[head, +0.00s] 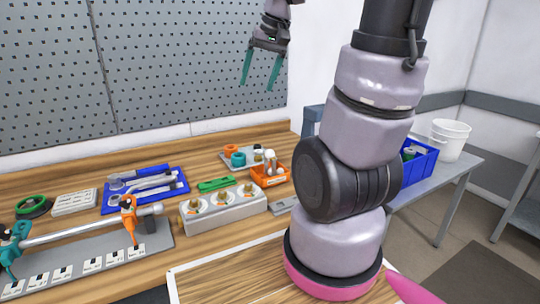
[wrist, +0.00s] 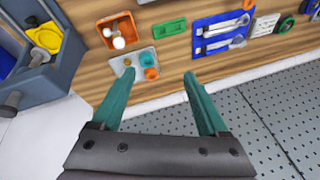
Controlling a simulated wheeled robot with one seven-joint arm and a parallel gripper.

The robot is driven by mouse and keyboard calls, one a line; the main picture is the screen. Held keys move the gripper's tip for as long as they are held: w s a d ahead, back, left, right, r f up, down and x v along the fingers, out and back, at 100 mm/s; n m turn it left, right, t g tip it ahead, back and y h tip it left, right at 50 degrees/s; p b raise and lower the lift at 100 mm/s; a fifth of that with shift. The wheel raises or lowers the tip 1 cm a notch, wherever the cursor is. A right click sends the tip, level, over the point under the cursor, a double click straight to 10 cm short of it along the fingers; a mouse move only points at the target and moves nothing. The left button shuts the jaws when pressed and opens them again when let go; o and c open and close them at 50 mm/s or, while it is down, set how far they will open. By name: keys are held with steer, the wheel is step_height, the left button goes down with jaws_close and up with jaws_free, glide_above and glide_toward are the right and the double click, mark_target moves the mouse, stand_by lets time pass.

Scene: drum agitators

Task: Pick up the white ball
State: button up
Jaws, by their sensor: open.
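My gripper (head: 257,87) is open and empty, its two teal fingers spread and pointing down, high above the back of the workbench in front of the pegboard. In the wrist view my gripper (wrist: 159,74) also shows open with nothing between the fingers. A small white ball (wrist: 119,43) lies in the orange bin (wrist: 126,17), up and left of the fingertips in the wrist view. A second small pale round end shows beside it. In the head view the orange bin (head: 272,181) stands at the bench's right end, with pale round tops in it; which is the ball is unclear.
A grey tray (wrist: 143,59) with teal and orange rings lies next to the bin. A green block (head: 215,184), a blue tool tray (head: 158,202) and a grey block with knobs (head: 222,208) are nearby. The pegboard (head: 190,60) rises behind the bench.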

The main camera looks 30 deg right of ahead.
steer(key=w+d+f+g, duration=0.2)
steer(key=w+d+f, duration=0.2)
steer(key=w+f, duration=0.1)
steer(key=n+g, duration=0.1)
glide_toward(271, 150)
steer(key=shift+g, duration=0.3)
steer(key=shift+w+a+f, duration=0.2)
steer(key=shift+a+f, duration=0.1)
steer(key=shift+f, duration=1.35)
steer(key=shift+w+a+f, duration=0.2)
steer(key=shift+a+f, duration=0.1)
steer(key=shift+f, duration=1.3)
steer(key=shift+w+a+f, duration=0.2)
steer(key=shift+a+f, duration=0.05)
steer(key=shift+f, duration=1.4)
